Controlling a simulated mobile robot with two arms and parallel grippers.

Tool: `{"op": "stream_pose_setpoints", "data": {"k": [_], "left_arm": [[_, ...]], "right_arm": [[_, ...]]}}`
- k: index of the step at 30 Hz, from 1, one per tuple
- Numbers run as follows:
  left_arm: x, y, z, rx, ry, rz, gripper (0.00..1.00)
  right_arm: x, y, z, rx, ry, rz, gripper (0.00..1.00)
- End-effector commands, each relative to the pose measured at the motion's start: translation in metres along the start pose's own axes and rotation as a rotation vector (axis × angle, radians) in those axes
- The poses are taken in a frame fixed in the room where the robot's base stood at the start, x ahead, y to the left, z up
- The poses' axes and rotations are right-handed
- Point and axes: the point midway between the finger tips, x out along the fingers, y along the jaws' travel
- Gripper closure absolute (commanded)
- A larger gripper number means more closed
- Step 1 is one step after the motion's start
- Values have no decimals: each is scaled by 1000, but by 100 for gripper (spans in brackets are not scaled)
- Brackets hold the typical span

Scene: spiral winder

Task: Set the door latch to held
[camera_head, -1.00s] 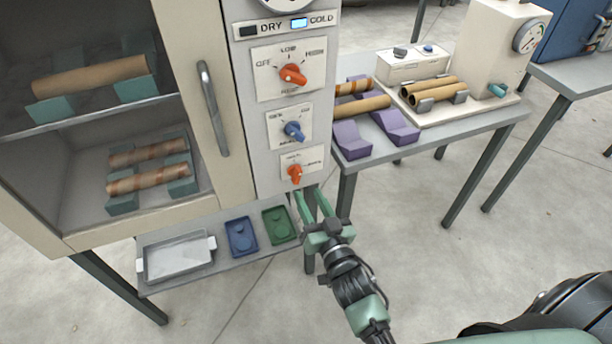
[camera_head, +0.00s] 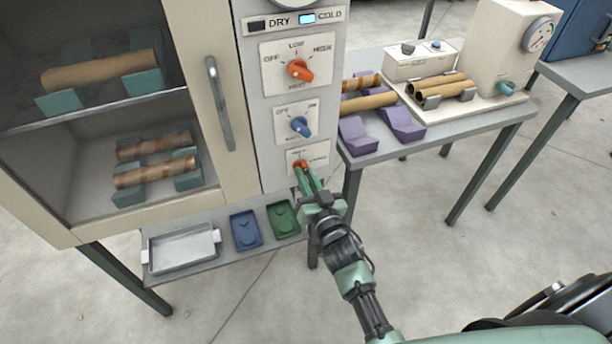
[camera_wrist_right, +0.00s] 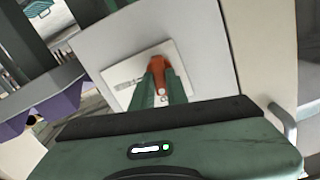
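The door latch is the lowest knob on the cabinet's control column, a small orange knob (camera_head: 300,164) on a white plate (camera_head: 322,157). Its lettering is too small to read. My right gripper (camera_head: 307,176) reaches up to it from below right. In the right wrist view its two green fingers (camera_wrist_right: 160,86) lie on either side of the orange knob (camera_wrist_right: 159,64) and look closed on it. The fingers partly cover the knob, so its exact setting is hard to tell. My left gripper is not in view.
Above the latch sit a blue knob (camera_head: 301,127) and a larger orange knob (camera_head: 299,70). The cabinet door with its grey handle (camera_head: 219,104) is closed at left. A table with purple cradles (camera_head: 358,136) stands close on the right. A low shelf holds trays (camera_head: 245,230).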

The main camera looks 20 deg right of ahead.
Motion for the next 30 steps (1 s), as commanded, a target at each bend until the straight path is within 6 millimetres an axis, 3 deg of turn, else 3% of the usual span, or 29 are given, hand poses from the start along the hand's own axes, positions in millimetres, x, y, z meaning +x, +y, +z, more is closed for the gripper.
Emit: {"op": "stream_pose_setpoints", "data": {"k": [12, 21, 22, 24, 30], "left_arm": [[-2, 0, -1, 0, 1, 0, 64], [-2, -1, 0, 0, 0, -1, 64], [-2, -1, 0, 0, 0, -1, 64], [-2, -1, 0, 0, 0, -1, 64], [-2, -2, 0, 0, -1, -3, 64]], "right_arm": [[0, -1, 0, -251, 0, 0, 100], [0, -1, 0, -269, 0, 0, 100], [0, -1, 0, -269, 0, 0, 80], [0, -1, 0, -268, 0, 0, 64], [0, -1, 0, -266, 0, 0, 64]]}}
